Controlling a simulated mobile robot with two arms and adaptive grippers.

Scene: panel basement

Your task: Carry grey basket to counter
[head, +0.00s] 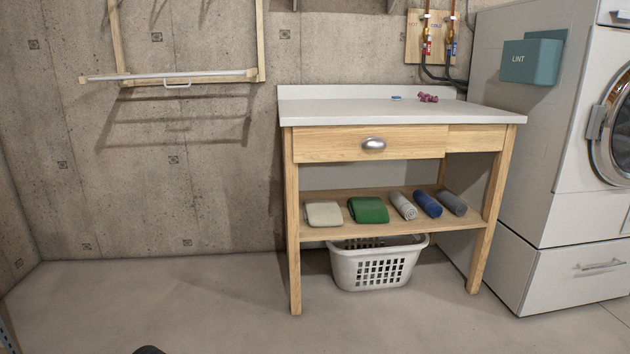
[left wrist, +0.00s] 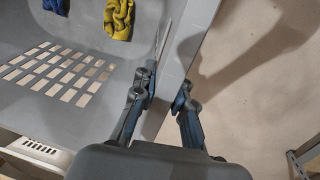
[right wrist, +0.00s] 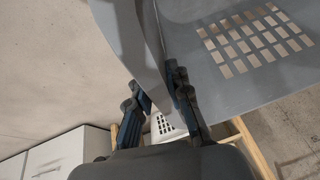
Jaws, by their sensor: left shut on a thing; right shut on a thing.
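The grey basket shows in the left wrist view (left wrist: 100,105), with slotted openings in its wall, and in the right wrist view (right wrist: 205,80). A yellow cloth (left wrist: 119,18) and a blue cloth (left wrist: 57,6) are inside it. My left gripper (left wrist: 168,88) is shut on one side of its rim. My right gripper (right wrist: 157,85) is shut on its rim elsewhere. The basket and both grippers are outside the head view. The white counter top (head: 340,112) stands on a wooden frame against the wall.
Small pink (head: 428,97) and blue (head: 396,98) items lie toward the back of the counter. Folded and rolled towels (head: 368,210) fill its shelf. A white basket (head: 375,265) sits beneath. A washer (head: 550,150) stands at right. Floor at left is clear.

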